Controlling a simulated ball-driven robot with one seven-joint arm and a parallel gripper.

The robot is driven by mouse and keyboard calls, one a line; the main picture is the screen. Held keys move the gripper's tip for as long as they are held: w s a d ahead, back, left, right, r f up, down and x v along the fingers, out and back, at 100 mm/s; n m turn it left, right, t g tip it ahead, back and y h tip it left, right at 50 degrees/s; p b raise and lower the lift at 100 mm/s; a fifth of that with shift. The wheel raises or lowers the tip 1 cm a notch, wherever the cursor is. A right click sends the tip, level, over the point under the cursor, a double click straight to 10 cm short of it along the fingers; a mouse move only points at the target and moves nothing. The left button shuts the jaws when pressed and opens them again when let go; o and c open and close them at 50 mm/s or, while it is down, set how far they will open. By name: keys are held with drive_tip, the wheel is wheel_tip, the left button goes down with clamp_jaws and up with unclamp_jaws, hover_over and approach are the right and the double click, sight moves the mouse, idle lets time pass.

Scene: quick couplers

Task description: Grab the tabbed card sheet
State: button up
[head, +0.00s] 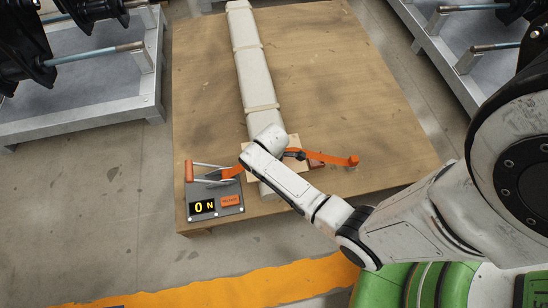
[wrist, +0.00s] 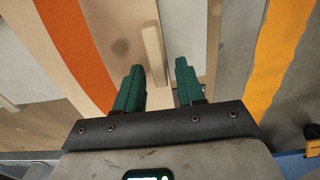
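The strip is ahead of the gap and appears not to touch either finger. In the head view my forearm covers the gripper and part of the sheet.
A long wrapped beam (head: 250,70) lies along the wooden table (head: 350,80). An orange lever (head: 335,160) sticks out right of my arm. A grey box with a "0 N" display (head: 215,203) stands at the table's front left. Metal racks (head: 80,112) stand at left.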

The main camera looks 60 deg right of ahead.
clamp_jaws()
drive_tip(key=shift+r, duration=0.1)
idle(0.3)
